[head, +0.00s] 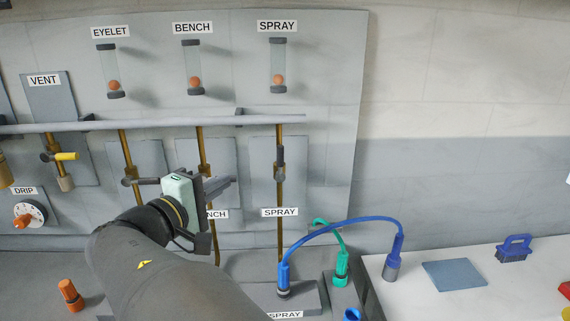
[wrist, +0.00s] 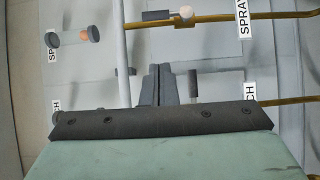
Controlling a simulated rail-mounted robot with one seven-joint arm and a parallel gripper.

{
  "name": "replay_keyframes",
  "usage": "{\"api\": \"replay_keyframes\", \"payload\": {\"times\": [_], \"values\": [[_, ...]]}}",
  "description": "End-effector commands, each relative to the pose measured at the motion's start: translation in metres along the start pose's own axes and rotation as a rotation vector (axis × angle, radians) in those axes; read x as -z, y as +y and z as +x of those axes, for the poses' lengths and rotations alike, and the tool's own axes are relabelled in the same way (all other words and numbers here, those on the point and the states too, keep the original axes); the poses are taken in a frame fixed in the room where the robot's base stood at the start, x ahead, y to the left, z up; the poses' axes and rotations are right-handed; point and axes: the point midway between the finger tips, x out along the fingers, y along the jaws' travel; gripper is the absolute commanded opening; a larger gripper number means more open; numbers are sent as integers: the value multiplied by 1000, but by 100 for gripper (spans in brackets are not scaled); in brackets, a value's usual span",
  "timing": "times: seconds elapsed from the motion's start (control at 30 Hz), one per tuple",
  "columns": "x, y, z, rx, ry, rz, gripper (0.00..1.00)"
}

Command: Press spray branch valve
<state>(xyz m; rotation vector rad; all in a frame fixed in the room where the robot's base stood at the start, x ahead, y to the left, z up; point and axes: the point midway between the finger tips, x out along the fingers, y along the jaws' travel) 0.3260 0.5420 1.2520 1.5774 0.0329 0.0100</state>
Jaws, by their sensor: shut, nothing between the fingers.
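The spray branch valve (head: 280,165) sits on the brass pipe under the horizontal rail, above the lower SPRAY label. Its dark lever lies upright along the pipe. In the wrist view the same valve (wrist: 186,13) is at the top edge, with its lever along the pipe, which runs sideways there. My gripper (head: 228,183) is in front of the bench branch, left of the spray valve and slightly lower, apart from it. Its fingers (wrist: 160,84) are shut together and empty. My gripper hides most of the bench valve.
The rail (head: 180,124) runs above my gripper. A blue hose (head: 340,222) and green hose (head: 340,255) arch below right. The spray sight glass (head: 278,65) hangs above. Space right of the spray pipe is clear.

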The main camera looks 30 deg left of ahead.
Motion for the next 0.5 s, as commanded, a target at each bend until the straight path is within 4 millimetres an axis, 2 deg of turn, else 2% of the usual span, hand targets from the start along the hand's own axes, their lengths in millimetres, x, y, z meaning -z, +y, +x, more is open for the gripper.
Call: {"api": "replay_keyframes", "payload": {"times": [0.33, 0.5], "values": [[4, 2, -4, -11, 10, 2, 0], [4, 3, 4, -10, 8, 1, 0]]}}
